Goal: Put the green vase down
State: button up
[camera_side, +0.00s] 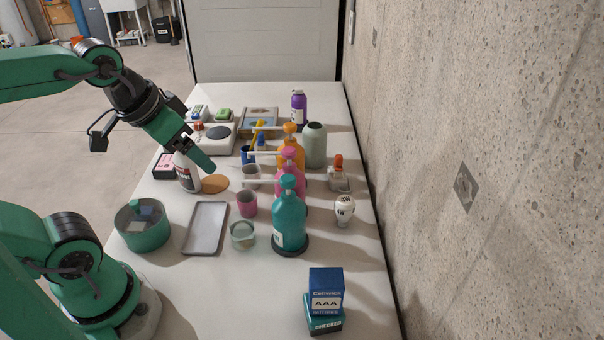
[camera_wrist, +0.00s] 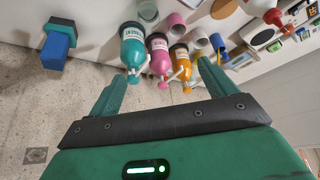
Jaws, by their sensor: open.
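The green vase (camera_side: 314,146), pale grey-green and rounded, stands upright on the table behind the orange pump bottle, toward the wall. I cannot make it out in the wrist view. My gripper (camera_side: 200,158) is at the left side of the table, well to the left of the vase and above the table top. In the wrist view my gripper (camera_wrist: 160,84) has its fingers spread, with nothing held between them.
Orange (camera_side: 291,150), pink (camera_side: 290,181) and teal (camera_side: 289,222) pump bottles stand in a row in front of the vase. The concrete wall (camera_side: 480,150) borders the right.

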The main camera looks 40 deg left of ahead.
jog(key=shift+s+f, duration=0.35)
jog(key=shift+s, duration=0.05)
jog(key=c, duration=0.3)
jog(key=shift+w+r, duration=0.1)
jog(key=c, duration=0.4)
jog(key=shift+w+r, duration=0.35)
jog(key=shift+w, duration=0.1)
jog(key=c, duration=0.7)
jog(key=w+r+n, duration=0.1)
jog(key=w, duration=0.2)
jog(key=w+r+n+g, duration=0.1)
jog(key=w, duration=0.2)
jog(key=w+r+n, duration=0.1)
jog(key=w+r, duration=0.1)
jog(key=w, duration=0.2)
jog(key=shift+a+g, duration=0.3)
grip_shut()
jog(key=n+g, duration=0.4)
jog(key=n, duration=0.3)
send_over(314, 133)
jog(key=s+d, duration=0.1)
jog(key=s, duration=0.1)
notch_tip(314, 133, down, 13)
jog(key=shift+w+d, duration=0.15)
